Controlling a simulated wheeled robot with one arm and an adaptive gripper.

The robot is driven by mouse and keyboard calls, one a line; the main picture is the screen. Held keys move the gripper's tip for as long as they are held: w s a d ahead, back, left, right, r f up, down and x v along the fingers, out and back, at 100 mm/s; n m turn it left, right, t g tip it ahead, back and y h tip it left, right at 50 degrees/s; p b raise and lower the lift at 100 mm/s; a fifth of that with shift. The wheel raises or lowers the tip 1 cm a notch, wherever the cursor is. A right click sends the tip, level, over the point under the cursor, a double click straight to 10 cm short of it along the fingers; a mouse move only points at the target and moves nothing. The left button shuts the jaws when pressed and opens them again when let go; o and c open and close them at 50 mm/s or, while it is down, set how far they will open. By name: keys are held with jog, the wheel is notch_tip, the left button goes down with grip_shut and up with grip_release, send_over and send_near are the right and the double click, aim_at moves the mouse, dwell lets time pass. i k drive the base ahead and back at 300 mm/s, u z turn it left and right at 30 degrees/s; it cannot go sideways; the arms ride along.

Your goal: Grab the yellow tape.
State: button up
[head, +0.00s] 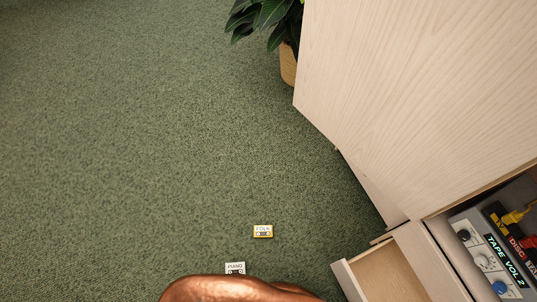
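The yellow tape (263,231) is a small cassette with a white label reading FOLK. It lies flat on the green carpet in the lower middle of the head view, left of the open drawer and apart from it. Nothing covers it. My gripper is not in view, so its state and its place relative to the tape do not show.
A white tape (235,267) marked PIANO lies below and left, its lower part hidden. A pale wood cabinet (420,90) fills the right, with an open drawer (350,280) and a shelf of cases. A potted plant (288,65) stands behind. Carpet on the left is clear.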

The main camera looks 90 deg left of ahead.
aim_at(260, 232)
jog(key=u, duration=1.2)
jog(key=k, duration=0.5)
jog(key=u, duration=2.25)
jog(key=k, duration=0.65)
jog(key=u, duration=1)
jog(key=i, duration=1.1)
jog(key=z, duration=0.75)
jog(key=i, duration=0.3)
jog(key=z, duration=0.3)
